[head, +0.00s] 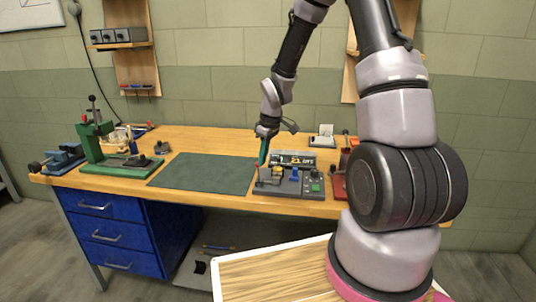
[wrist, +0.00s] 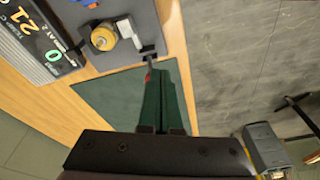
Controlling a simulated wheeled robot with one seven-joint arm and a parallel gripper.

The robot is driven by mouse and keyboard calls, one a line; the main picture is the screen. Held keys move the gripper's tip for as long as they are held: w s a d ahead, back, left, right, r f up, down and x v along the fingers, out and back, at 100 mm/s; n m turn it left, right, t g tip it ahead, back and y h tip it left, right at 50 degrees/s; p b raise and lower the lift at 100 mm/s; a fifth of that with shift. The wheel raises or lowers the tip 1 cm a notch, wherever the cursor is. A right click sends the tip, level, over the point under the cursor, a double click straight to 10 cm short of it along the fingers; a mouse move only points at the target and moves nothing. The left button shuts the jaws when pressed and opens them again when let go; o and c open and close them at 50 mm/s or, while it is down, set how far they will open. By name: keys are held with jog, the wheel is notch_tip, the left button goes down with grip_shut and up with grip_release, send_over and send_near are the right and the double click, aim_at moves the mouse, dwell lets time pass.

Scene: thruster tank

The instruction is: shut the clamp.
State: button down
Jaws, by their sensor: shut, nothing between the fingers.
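My gripper (head: 263,157) points down at the left end of a grey test unit (head: 284,184) on the bench; its green fingers are together and empty. In the wrist view the fingertips (wrist: 158,69) are beside a small dark lever (wrist: 148,58) with a red end, which looks like the clamp's handle. I cannot tell whether they touch. A brass round part (wrist: 104,38) sits near the lever on the grey plate (wrist: 160,22). The clamp's jaw is too small to make out, and the fingers partly cover the lever's end.
A lit display (wrist: 35,38) stands on the unit. A green mat (head: 205,173) lies left of it, clear. A green press (head: 95,140) and blue vise (head: 58,159) stand farther left. A red tool (head: 340,183) is at the right, partly behind my arm.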

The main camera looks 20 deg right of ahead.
jog(key=shift+s+a+f, duration=0.15)
jog(key=shift+s+a, duration=0.05)
jog(key=shift+s, duration=0.25)
jog(key=shift+s+a+f, duration=0.15)
jog(key=shift+s, duration=0.3)
dwell(0.9)
jog(key=shift+r, duration=0.8)
